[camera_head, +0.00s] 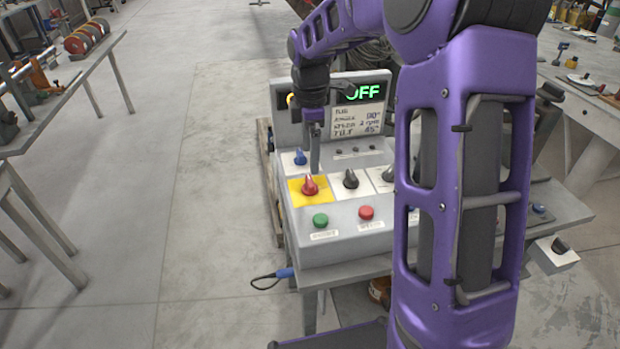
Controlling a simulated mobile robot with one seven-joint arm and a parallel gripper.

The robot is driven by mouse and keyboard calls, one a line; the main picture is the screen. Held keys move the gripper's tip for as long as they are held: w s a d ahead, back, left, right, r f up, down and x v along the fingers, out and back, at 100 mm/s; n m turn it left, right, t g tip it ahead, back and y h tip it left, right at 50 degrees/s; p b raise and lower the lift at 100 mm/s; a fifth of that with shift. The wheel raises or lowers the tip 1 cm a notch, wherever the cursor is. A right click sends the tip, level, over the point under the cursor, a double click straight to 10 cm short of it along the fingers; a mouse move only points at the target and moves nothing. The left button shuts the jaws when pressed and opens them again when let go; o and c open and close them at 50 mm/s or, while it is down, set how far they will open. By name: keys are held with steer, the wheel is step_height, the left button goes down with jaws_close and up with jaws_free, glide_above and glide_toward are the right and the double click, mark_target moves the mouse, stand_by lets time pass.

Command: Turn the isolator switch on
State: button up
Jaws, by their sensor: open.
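The grey control box (340,247) stands on a bench, partly behind my purple arm. A red rotary switch (309,186) sits on a yellow plate (296,198) at the left of its sloped panel; it looks like the isolator switch. The display (362,91) on the upright back panel shows green letters reading "OFF", its left end covered by my arm. My gripper (314,168) points down just above and behind the red switch. Its fingers look narrow from here, and I cannot tell whether they touch the knob.
A blue knob (299,157), a black knob (351,179) and a grey-green knob (387,175) are close by. Green (320,220) and red (366,212) push buttons sit in front. My arm hides the panel's right side. Open floor lies to the left.

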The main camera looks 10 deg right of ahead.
mark_target(310, 180)
step_height(310, 180, down, 8)
steer(key=shift+r+b, duration=0.25)
steer(key=shift+b, duration=0.15)
steer(key=c, duration=1.4)
steer(key=shift+o, duration=0.2)
